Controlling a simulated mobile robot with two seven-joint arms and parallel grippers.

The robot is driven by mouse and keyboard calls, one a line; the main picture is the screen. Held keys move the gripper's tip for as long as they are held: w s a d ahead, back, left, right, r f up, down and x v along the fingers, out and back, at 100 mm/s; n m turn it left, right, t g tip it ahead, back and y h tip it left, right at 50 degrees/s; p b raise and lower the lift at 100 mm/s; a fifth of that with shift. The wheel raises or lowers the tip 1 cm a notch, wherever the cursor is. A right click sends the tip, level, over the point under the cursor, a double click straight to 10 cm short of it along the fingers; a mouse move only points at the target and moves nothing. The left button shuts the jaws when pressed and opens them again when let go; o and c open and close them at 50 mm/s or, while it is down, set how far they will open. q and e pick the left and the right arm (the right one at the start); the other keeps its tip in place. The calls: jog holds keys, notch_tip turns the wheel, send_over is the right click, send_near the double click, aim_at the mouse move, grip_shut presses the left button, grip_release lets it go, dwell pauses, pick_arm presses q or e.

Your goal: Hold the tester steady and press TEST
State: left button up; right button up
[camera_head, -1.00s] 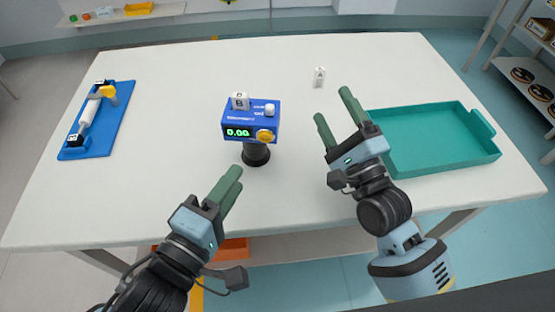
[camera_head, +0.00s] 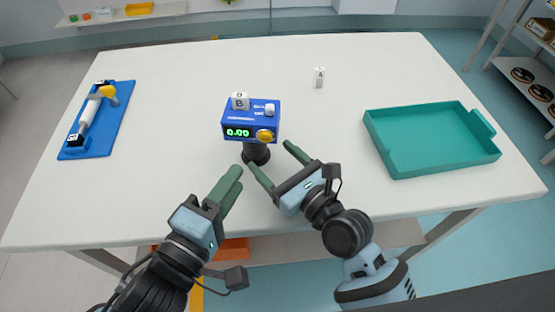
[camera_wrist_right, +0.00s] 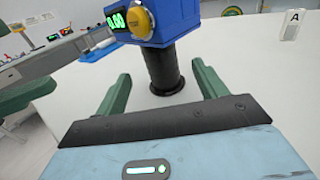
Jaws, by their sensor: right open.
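The tester (camera_head: 250,116) is a blue box on a black post (camera_head: 257,154), upright near the middle of the table. Its green display reads 0.00. A yellow round button (camera_head: 265,136) is on its front, and a white knob (camera_head: 270,109) and a white block marked B (camera_head: 240,101) are on top. My right gripper (camera_head: 268,156) is open, low in front of the post. In the right wrist view the post (camera_wrist_right: 165,72) shows between the spread fingertips (camera_wrist_right: 160,70), with nothing gripped. My left gripper (camera_head: 232,176) is at the table's front edge, left of the post; its fingers overlap in view.
A white block marked A (camera_head: 319,77) stands behind and right of the tester. An empty teal tray (camera_head: 436,172) lies at the right. A blue board (camera_head: 111,129) with a white cylinder and yellow part lies at the left. The table between these is clear.

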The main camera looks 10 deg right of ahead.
aim_at(262, 146)
jog(key=shift+x, duration=3.8)
jog(key=shift+c, duration=0.4)
jog(key=c, duration=1.2)
pick_arm(q)
grip_shut()
pick_arm(e)
jog(key=shift+d, duration=0.1)
